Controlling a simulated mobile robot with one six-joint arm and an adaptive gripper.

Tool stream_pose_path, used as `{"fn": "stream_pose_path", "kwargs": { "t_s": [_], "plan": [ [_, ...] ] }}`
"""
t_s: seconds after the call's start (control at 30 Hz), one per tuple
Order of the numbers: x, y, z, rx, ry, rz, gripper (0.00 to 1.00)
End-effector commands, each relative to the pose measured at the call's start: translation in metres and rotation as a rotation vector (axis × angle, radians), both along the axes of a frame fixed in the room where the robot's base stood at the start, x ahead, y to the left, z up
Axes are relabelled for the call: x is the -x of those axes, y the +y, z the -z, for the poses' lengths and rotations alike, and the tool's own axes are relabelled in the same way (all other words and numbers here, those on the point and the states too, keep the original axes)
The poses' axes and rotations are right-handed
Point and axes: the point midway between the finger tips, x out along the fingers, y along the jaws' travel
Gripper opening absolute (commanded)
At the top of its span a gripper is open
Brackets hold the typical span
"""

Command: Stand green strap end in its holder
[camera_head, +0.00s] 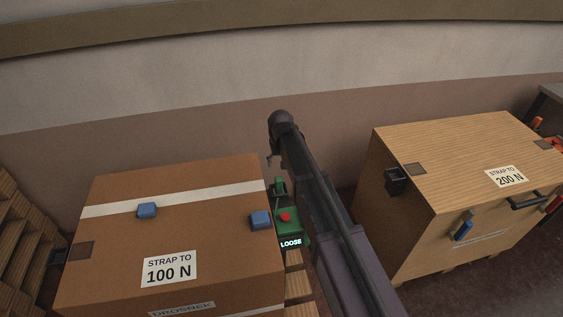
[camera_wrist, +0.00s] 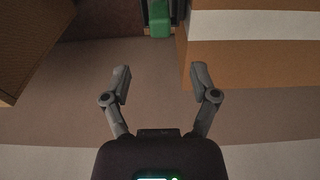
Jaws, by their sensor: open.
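My gripper (camera_wrist: 160,78) is open and empty in the wrist view, with its two grey fingers spread. A green part (camera_wrist: 158,22) lies beyond the fingertips at the top edge of that view, apart from them and cut off by the frame. In the head view, a small green upright piece (camera_head: 280,184) stands just behind a green unit (camera_head: 290,224) with a red button and a sign reading LOOSE. I cannot tell for certain which green part is the strap end. No holder can be made out surely; a dark bracket (camera_head: 395,180) sits on the right box.
A brown box (camera_head: 110,250) marked STRAP TO 100 N has a white strap and two blue blocks. A wood-grained box (camera_head: 440,140) marked STRAP TO 200 N stands right of my arm. A wall (camera_head: 150,130) runs behind.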

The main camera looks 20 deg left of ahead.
Motion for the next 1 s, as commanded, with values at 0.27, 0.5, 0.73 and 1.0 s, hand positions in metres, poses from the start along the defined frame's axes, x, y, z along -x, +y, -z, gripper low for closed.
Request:
{"fn": "stream_pose_path", "kwargs": {
  "t_s": [0.27, 0.5, 0.73, 1.0],
  "plan": [
    [0.000, 0.000, 0.000, 0.000, 0.000, 0.000, 0.76],
    [0.000, 0.000, 0.000, 0.000, 0.000, 0.000, 0.76],
    [0.000, 0.000, 0.000, 0.000, 0.000, 0.000, 0.76],
    [0.001, -0.023, 0.000, 0.003, 0.004, 0.022, 0.76]
  ]
}}
